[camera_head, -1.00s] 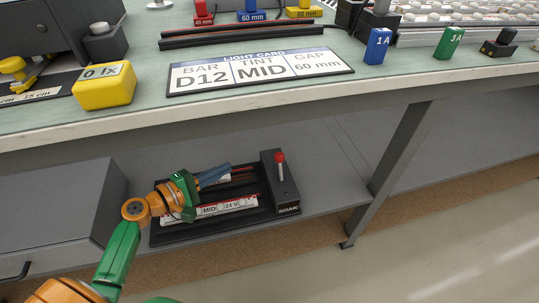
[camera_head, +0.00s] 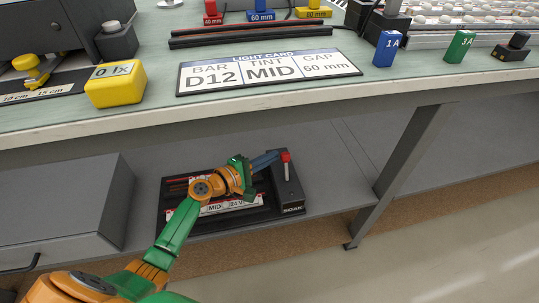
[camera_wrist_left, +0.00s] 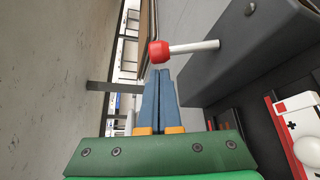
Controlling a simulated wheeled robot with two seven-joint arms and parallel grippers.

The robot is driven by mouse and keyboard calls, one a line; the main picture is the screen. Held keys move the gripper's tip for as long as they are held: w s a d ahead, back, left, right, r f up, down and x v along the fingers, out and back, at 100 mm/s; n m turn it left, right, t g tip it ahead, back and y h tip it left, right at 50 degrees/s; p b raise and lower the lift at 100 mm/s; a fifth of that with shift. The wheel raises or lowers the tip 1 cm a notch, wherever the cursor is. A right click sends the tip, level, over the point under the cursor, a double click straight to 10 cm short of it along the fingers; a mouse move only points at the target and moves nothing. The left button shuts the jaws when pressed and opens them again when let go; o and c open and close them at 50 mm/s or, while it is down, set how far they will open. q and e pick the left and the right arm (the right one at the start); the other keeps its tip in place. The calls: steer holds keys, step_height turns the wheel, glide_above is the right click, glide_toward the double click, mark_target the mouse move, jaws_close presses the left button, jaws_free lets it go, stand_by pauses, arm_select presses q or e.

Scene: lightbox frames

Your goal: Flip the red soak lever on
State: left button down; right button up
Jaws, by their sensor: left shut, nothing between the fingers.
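The red soak lever (camera_head: 285,157) has a red knob on a pale rod and stands on a dark box (camera_head: 289,190) marked SOAK, on the lower shelf. In the left wrist view the red knob (camera_wrist_left: 159,52) is just beyond my fingertips, with its white rod reaching right to the dark box (camera_wrist_left: 245,50). My left gripper (camera_head: 275,155) is shut and empty, its blue fingers close beside the lever. In the left wrist view the shut fingertips (camera_wrist_left: 160,72) are just below the knob; I cannot tell if they touch it. My right gripper is out of view.
A black tray (camera_head: 175,225) with a label strip (camera_head: 232,206) lies under my left arm. A grey drawer box (camera_head: 60,205) stands left on the shelf. The table edge (camera_head: 250,105) runs above, and a table leg (camera_head: 410,165) stands to the right.

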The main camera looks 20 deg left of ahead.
arm_select(q)
steer(key=shift+f, duration=0.1)
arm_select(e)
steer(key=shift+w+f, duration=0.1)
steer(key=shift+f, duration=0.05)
arm_select(q)
steer(key=shift+s+d+m+b, duration=0.1)
steer(key=shift+s+m+b, duration=0.15)
steer(key=shift+b, duration=0.55)
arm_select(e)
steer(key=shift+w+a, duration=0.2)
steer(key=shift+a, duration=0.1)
arm_select(q)
steer(key=shift+s+d+r+m+t+b, duration=0.2)
steer(key=shift+m+t+b, duration=0.2)
steer(key=shift+b, duration=0.45)
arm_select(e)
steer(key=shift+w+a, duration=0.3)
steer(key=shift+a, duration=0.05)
